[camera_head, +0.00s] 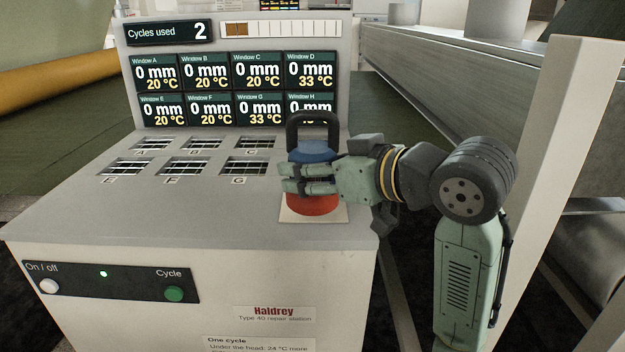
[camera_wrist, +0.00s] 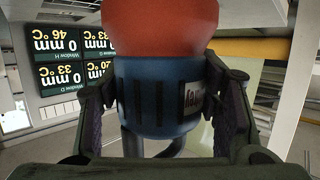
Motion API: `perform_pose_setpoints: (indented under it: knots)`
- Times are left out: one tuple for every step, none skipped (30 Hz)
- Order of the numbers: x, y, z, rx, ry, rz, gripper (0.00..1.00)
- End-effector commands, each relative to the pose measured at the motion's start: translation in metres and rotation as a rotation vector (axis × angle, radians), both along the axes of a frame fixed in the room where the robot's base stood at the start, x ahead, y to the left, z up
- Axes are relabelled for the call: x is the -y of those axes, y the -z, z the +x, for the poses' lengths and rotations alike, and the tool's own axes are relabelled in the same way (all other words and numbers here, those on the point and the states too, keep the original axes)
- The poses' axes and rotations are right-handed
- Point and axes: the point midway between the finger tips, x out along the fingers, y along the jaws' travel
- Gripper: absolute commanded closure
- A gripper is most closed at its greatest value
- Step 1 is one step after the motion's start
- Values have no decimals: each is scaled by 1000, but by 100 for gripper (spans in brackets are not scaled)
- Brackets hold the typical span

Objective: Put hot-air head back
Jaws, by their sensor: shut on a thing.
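The hot-air head (camera_head: 314,151) has a black loop handle, a blue body and a red lower part. It is upright at the right end of the station top, over a pale square pad (camera_head: 312,217). I cannot tell whether it touches the pad. My gripper (camera_head: 292,179) reaches in from the right and is shut around the blue body. In the wrist view the head (camera_wrist: 160,85) sits upside down between both fingers, with a finger pad on each side. The head and my gripper hide the window H area.
The repair station (camera_head: 190,225) has several grated windows, A, B, C, E, F and G, left of the head. Its display panel (camera_head: 240,75) stands behind and shows 2 cycles used; window H reads 46 °C in the wrist view. A pale post (camera_head: 560,190) stands to the right. The front-left top is clear.

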Motion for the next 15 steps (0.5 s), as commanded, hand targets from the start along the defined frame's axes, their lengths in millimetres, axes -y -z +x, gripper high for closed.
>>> perform_pose_setpoints:
  knots:
    - [0, -2, 12, 1, 0, 6, 100]
    - [0, -1, 19, 1, 0, 4, 100]
    - [0, -1, 27, 1, 1, 5, 100]
    - [0, -1, 33, 3, 0, 4, 100]
    - [0, 0, 39, 1, 0, 4, 100]
    - [1, 1, 46, 3, 0, 3, 100]
    - [1, 1, 50, 3, 1, 4, 100]
    - [1, 1, 54, 4, 1, 4, 100]
    - [1, 2, 59, 5, 1, 3, 100]
    - [1, 3, 61, 4, 1, 3, 100]
    - [1, 3, 63, 4, 1, 3, 100]
    - [1, 3, 65, 6, 0, 3, 100]
    - [1, 4, 66, 6, 0, 3, 100]
    - [1, 5, 67, 6, 1, 2, 100]
    - [1, 8, 68, 6, 1, 2, 100]
